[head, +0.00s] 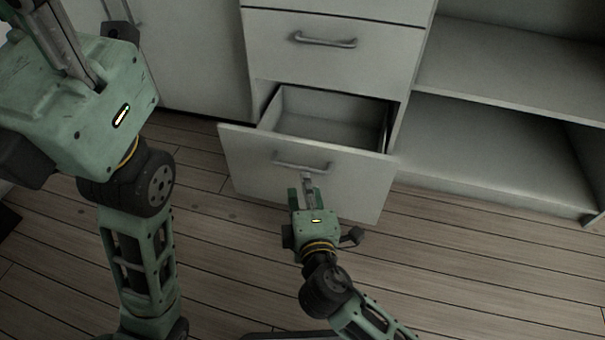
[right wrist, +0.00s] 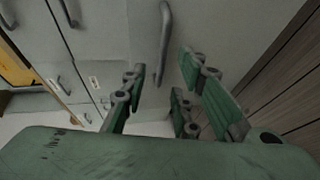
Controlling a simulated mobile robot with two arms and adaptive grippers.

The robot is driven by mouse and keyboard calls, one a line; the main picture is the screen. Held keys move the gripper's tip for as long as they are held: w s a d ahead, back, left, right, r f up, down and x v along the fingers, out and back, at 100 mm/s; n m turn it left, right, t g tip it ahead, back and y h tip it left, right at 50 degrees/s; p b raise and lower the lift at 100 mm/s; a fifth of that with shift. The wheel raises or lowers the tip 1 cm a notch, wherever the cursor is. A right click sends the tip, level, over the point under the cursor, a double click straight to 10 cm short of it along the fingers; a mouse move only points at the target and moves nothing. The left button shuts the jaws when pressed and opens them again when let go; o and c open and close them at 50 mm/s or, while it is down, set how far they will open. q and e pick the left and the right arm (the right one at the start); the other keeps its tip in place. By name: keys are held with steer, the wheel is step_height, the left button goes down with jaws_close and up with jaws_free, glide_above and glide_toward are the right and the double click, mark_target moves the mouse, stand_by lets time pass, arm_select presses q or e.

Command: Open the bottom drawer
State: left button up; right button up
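The bottom drawer (head: 242,159) is pulled out from the light cabinet, and its empty inside shows behind the front panel. Its grey bar handle (head: 302,166) is on the front. My right gripper (head: 307,180) is just in front of and below this handle. In the right wrist view its green fingers (right wrist: 165,92) are spread apart with nothing between them, and a bar handle (right wrist: 165,40) lies just beyond the fingertips, apart from them. My left gripper (head: 65,45) is at the upper left, large and close to the camera; its fingertips are cut off by the frame edge.
A shut drawer (head: 335,55) with its own handle is above the open one. A cabinet door (head: 190,55) is to the left. Open shelves (head: 500,145) stand to the right. The wooden floor (head: 470,260) in front is clear to the right.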

steer(key=shift+s+d+r, duration=0.1)
steer(key=shift+s+r, duration=0.15)
steer(key=shift+s, duration=0.9)
steer(key=shift+s+d+r, duration=0.1)
steer(key=shift+s+r, duration=0.1)
steer(key=shift+s, duration=0.9)
steer(key=shift+r, duration=0.1)
